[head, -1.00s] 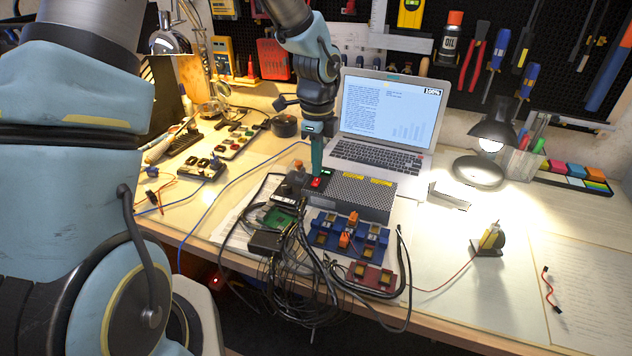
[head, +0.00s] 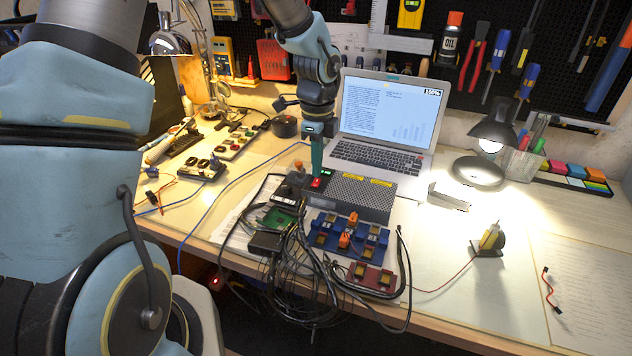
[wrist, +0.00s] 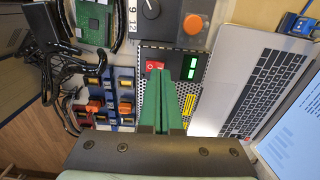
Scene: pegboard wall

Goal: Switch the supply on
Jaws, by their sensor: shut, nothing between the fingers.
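The power supply (head: 362,196) is a dark grey box with a perforated top, standing on the bench in front of the laptop. Its red rocker switch (head: 316,183) is at the left end; in the wrist view the red switch (wrist: 155,66) sits beside a lit green display (wrist: 191,67). My gripper (head: 316,172) has green fingers, shut and empty, pointing down at the switch. In the wrist view the fingertips (wrist: 160,74) reach the switch's edge and cover part of it. I cannot tell whether they touch it.
A laptop (head: 388,112) stands open behind the supply. Black cables (head: 300,275) hang over the bench's front edge near blue terminal blocks (head: 345,238). A knob and an orange button (wrist: 193,24) are beside the switch.

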